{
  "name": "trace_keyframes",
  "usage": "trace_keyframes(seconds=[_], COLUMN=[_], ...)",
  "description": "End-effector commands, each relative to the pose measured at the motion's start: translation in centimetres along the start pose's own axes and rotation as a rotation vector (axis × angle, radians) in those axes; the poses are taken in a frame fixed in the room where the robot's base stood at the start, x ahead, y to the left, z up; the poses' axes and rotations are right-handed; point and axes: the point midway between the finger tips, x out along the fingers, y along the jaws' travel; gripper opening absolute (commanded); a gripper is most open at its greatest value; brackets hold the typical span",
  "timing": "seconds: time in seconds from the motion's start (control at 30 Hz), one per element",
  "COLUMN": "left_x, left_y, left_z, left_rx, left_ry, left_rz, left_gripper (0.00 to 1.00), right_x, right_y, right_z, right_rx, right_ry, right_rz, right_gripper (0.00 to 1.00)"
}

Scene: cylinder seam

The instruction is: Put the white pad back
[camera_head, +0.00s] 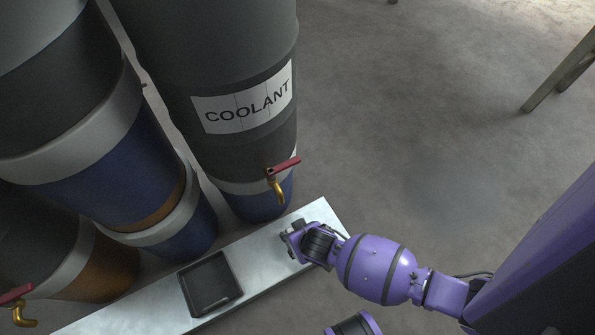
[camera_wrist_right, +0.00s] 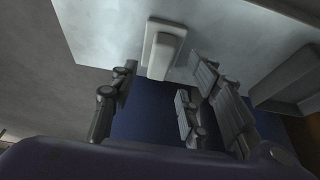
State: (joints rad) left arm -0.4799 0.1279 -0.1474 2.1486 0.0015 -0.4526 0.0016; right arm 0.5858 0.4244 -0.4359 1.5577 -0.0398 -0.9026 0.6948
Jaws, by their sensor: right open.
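The white pad (camera_wrist_right: 163,50) shows in the right wrist view as a small pale block with rounded corners. It appears to lie on the light metal surface, beside dark blue. I cannot make it out in the head view, where my right gripper is around that spot. My right gripper (camera_head: 293,240) is low over the right part of the metal bench. In the right wrist view my right gripper (camera_wrist_right: 158,92) is open, its fingers apart and nothing held between them. The pad is ahead of the gap between the fingers. My left gripper is not in view.
A black open tray (camera_head: 238,286) sits on the metal bench (camera_head: 318,212), left of the gripper. A dark drum labelled COOLANT (camera_head: 240,150) stands behind, its red-handled brass tap (camera_head: 277,185) close to the gripper. More drums (camera_head: 110,170) crowd the left.

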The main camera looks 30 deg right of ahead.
Motion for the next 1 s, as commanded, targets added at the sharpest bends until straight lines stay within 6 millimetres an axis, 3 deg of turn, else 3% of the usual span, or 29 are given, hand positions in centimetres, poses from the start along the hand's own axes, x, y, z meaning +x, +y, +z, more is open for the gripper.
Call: trace_keyframes(seconds=[0.03, 0.1, 0.33, 1.0], left_x=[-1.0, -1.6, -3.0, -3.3], left_y=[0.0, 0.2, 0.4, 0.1], left_z=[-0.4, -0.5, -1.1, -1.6], left_rx=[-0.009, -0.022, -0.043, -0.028], left_ry=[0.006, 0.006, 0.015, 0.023], left_rz=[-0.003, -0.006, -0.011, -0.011], left_gripper=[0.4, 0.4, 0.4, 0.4], right_x=[-1.8, -3.3, -6.6, -7.3], right_y=[0.0, 0.0, 0.0, 0.0], right_z=[-0.3, -0.3, -0.2, 0.0], right_rx=[0.001, 0.0, 0.0, -0.001], right_ry=[0.004, 0.003, 0.002, 0.0], right_rz=[-0.001, -0.001, 0.0, 0.001], right_gripper=[0.43, 0.43, 0.43, 0.43])
